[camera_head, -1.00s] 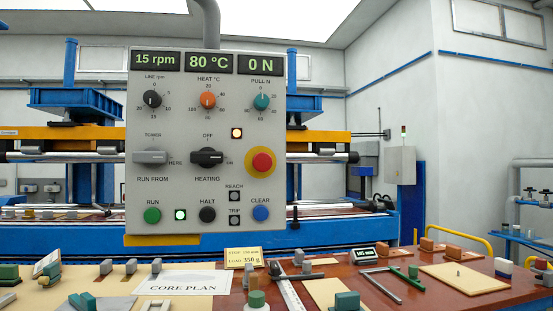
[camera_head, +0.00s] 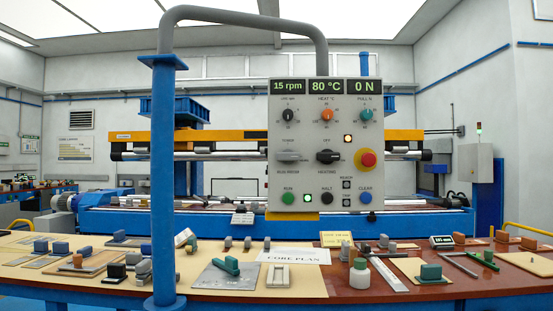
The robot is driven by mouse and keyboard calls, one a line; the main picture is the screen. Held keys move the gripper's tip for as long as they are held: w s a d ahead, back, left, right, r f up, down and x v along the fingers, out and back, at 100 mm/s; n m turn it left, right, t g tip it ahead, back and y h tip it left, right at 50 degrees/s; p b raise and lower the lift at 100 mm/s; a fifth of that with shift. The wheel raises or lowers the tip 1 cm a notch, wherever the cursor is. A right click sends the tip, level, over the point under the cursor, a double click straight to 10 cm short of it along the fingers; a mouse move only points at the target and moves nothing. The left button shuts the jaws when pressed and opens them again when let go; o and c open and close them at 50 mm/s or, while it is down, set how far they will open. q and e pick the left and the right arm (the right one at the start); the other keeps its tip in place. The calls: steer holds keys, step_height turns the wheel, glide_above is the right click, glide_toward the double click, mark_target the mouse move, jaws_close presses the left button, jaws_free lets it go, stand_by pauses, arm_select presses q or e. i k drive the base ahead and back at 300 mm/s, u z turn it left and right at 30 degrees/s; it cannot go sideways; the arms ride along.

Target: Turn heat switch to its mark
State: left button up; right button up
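The grey control panel (camera_head: 313,184) hangs from a bent pipe right of the middle. Its black heat switch (camera_head: 327,157), labelled HEATING, sits near the panel's centre, with OFF printed above it and ON at its right. Its handle looks horizontal; which end points to a mark is too small to tell. The heat display (camera_head: 326,87) reads 80 °C. An orange heat dial (camera_head: 327,114) sits under that display. Neither gripper is in view.
A grey lever switch (camera_head: 289,156) is left of the heat switch and a red button (camera_head: 365,159) right. A blue post (camera_head: 163,180) stands in front at left. The cluttered bench (camera_head: 219,295) runs below the panel.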

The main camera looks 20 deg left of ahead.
mark_target(327, 157)
steer(key=u, duration=1.1)
steer(key=i, duration=0.5)
